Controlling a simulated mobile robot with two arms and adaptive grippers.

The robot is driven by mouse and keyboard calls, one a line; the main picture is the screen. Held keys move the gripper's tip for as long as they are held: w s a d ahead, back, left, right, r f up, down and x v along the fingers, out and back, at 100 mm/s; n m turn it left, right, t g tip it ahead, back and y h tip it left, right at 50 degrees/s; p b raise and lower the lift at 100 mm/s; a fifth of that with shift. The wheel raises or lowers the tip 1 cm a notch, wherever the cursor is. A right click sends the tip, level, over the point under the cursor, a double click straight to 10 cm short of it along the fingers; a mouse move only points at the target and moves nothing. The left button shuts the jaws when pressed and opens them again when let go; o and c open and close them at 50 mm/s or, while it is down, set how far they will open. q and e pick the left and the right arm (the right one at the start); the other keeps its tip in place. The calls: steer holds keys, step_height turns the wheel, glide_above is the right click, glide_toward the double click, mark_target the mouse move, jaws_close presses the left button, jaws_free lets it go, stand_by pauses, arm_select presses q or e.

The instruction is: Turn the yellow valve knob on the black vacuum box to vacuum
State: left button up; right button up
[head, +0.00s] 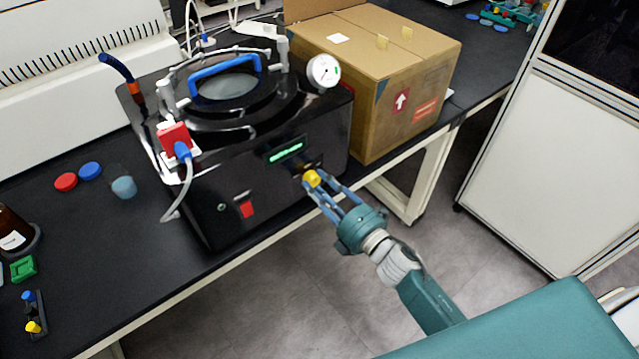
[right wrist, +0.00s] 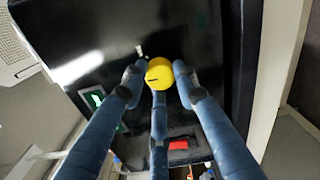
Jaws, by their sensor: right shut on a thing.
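The black vacuum box (head: 230,175) stands on the black bench, with a round lid and blue handle on top. Its yellow valve knob (head: 311,178) is on the front face, at the right. My right gripper (head: 318,186) is at the knob, its blue fingers shut around it. In the right wrist view the yellow knob (right wrist: 159,73) sits between the fingertips, with a short dark mark at its left side. A small pale mark shows on the panel just above it. The labels around the knob are too small to read. My left gripper is not in view.
A cardboard box (head: 385,75) stands right of the vacuum box. A gauge (head: 323,71), a red plug (head: 175,138) and a red switch (head: 247,209) are on the vacuum box. Red and blue caps (head: 90,171) lie at left. Free floor lies in front of the bench.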

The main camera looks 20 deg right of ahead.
steer(key=m, duration=0.2)
steer(key=m+p, duration=0.1)
steer(key=m, duration=0.1)
steer(key=m+p, duration=0.1)
steer(key=m, duration=0.1)
steer(key=shift+s+a+f, duration=0.2)
steer(key=shift+f, duration=0.05)
steer(key=m+p, duration=0.1)
steer(key=m, duration=0.4)
steer(key=shift+r, duration=0.1)
steer(key=shift+r+m, duration=0.1)
steer(key=shift+m, duration=0.6)
steer(key=shift+w+r, duration=0.1)
steer(key=o, duration=1.1)
steer(key=shift+o, duration=0.2)
steer(key=shift+r, duration=0.1)
